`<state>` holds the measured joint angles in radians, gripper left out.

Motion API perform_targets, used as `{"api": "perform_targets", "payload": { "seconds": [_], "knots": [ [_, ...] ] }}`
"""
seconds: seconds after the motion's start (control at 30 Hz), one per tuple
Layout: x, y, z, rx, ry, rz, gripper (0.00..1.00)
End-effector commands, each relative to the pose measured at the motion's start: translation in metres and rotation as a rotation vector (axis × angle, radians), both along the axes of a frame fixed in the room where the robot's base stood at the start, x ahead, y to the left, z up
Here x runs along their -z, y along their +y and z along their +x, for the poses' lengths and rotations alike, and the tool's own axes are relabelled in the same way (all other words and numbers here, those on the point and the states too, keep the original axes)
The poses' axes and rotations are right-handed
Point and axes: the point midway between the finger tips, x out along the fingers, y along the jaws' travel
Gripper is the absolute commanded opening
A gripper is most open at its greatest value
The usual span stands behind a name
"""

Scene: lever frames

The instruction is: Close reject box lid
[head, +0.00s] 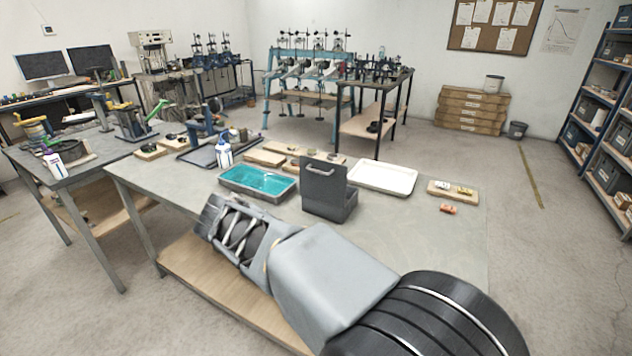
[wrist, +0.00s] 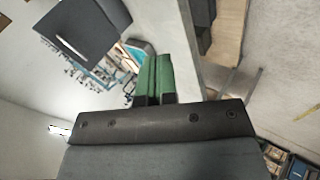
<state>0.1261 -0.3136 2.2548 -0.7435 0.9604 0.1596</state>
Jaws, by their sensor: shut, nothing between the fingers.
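The reject box (head: 331,205) is a dark grey box on the grey workbench. Its lid (head: 325,180) stands open, roughly upright, with a pale bar handle near the top. In the wrist view the dark lid (wrist: 88,27) with its handle shows at the upper left, apart from my fingers. My gripper (wrist: 154,62) has green finger pads that lie together, shut and empty. In the head view my arm reaches in from the lower right, and its gripper end is left of the box and nearer the camera, by the bench's front edge. The fingertips are hard to make out there.
A teal-filled tray (head: 258,183) stands left of the box and a white tray (head: 382,177) right of it. A wooden block with small parts (head: 452,190) and an orange piece (head: 448,209) lie farther right. The bench (head: 420,235) is bare in front of them.

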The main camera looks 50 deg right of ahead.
Motion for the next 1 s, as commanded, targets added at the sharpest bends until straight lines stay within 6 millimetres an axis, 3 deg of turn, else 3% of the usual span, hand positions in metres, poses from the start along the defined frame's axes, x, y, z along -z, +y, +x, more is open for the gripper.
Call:
{"api": "perform_targets", "payload": {
  "seconds": [0.03,0.1,0.3,0.6,1.0],
  "knots": [
    [0.004,-0.023,0.011,0.012,0.015,-0.098,0.00],
    [-0.004,-0.051,0.024,0.018,0.030,-0.232,0.00],
    [-0.026,-0.105,0.054,0.013,0.058,-0.526,0.00],
    [-0.040,-0.139,0.076,-0.004,0.069,-0.686,0.00],
    [-0.024,-0.206,0.091,-0.008,0.071,-0.686,0.00]
  ]
}}
